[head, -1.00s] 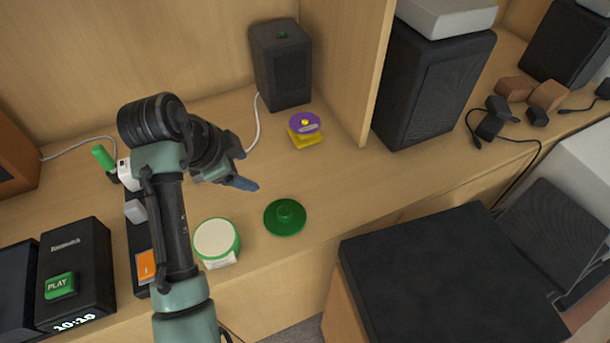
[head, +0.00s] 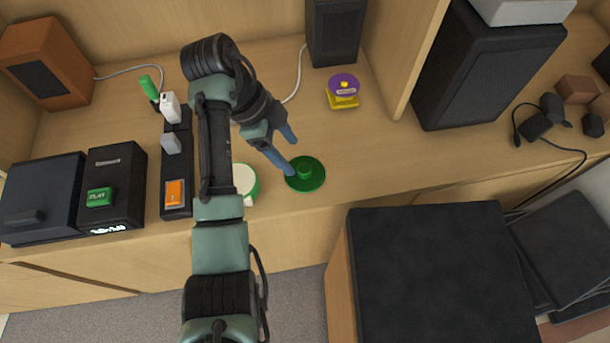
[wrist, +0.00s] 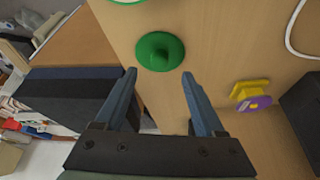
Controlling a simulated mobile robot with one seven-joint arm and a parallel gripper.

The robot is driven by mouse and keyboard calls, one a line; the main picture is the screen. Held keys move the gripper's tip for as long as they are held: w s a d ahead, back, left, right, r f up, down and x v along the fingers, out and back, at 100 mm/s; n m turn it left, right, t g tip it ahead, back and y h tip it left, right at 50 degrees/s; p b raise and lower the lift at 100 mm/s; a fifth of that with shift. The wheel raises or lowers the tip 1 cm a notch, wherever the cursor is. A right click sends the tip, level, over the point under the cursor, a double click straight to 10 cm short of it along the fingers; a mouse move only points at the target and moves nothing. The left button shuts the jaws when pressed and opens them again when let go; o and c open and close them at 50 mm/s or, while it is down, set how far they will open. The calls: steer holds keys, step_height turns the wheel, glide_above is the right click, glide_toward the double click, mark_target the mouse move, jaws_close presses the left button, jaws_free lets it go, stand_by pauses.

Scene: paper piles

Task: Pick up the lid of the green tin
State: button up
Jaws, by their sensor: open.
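The green lid (head: 305,174), a flat round disc with a knob in its middle, lies on the wooden shelf. In the wrist view the lid (wrist: 160,51) is just beyond my fingertips, between their lines. The round tin (head: 245,183), with a pale top and a green rim, stands left of the lid, partly hidden by my arm. A sliver of its green rim (wrist: 128,1) shows at the wrist view's top edge. My gripper (head: 291,153) is open and empty, with its blue fingers close to the lid. It also shows in the wrist view (wrist: 160,75).
A yellow and purple object (head: 343,91) stands behind the lid, near a dark speaker (head: 335,30) and a white cable. A power strip (head: 177,170) and black boxes are at left. A black-topped stool (head: 430,280) stands in front. Bare shelf lies right of the lid.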

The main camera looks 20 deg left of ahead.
mark_target(303, 168)
steer(key=shift+b+x, duration=0.4)
steer(key=shift+x, duration=2.75)
steer(key=shift+d, duration=0.1)
jaws_close()
